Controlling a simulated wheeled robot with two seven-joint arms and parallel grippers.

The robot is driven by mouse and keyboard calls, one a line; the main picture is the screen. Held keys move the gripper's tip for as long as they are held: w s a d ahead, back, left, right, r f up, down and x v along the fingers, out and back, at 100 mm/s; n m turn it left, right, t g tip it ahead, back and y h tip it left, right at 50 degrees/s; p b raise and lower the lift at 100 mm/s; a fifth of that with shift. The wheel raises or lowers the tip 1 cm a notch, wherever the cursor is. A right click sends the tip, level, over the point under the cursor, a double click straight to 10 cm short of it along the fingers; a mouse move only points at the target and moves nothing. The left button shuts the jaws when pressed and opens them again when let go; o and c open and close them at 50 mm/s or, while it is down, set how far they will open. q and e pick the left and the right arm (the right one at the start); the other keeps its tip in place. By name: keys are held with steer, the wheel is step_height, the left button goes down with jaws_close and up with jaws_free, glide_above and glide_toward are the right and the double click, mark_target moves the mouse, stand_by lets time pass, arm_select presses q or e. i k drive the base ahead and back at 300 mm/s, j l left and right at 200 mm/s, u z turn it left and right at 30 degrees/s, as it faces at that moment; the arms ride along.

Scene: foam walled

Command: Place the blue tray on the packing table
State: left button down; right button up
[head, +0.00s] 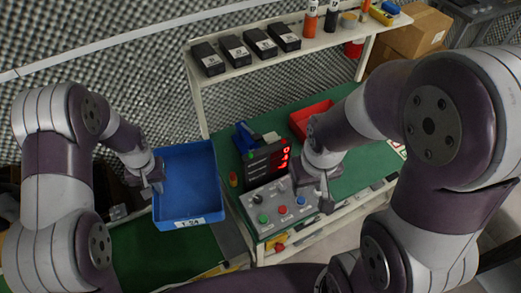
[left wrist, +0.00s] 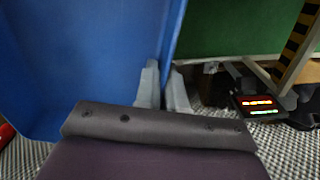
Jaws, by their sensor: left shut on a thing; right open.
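The blue tray (head: 188,180) is held up at the left of the head view, with a white label on its near wall. My left gripper (head: 156,186) is shut on its left wall. In the left wrist view the tray (left wrist: 80,60) fills the upper left, and the fingers of my left gripper (left wrist: 163,90) pinch its edge. The green-topped packing table (head: 228,159) stands to the right of the tray. My right gripper (head: 325,199) is open above the table, near the grey button box; its fingertips are partly hidden.
A grey control box (head: 281,206) with coloured buttons and a red-lit display (head: 267,163) stand on the table. A red bin (head: 308,117) is behind. A shelf above holds several black boxes (head: 233,51). Another green surface (head: 150,255) lies at lower left. Cardboard boxes (head: 415,35) are at back right.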

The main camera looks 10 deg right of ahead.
mark_target(356, 162)
steer(key=l+z, duration=0.25)
steer(key=l, duration=1.45)
steer(key=i+l+z, duration=0.1)
steer(key=i+l, duration=0.2)
steer(key=l, duration=0.25)
steer(key=i+l+z, duration=0.1)
steer(key=i+l, duration=0.25)
steer(key=l, duration=0.2)
steer(key=i+l+z, duration=0.1)
steer(key=i+l, duration=0.2)
steer(key=l, duration=0.2)
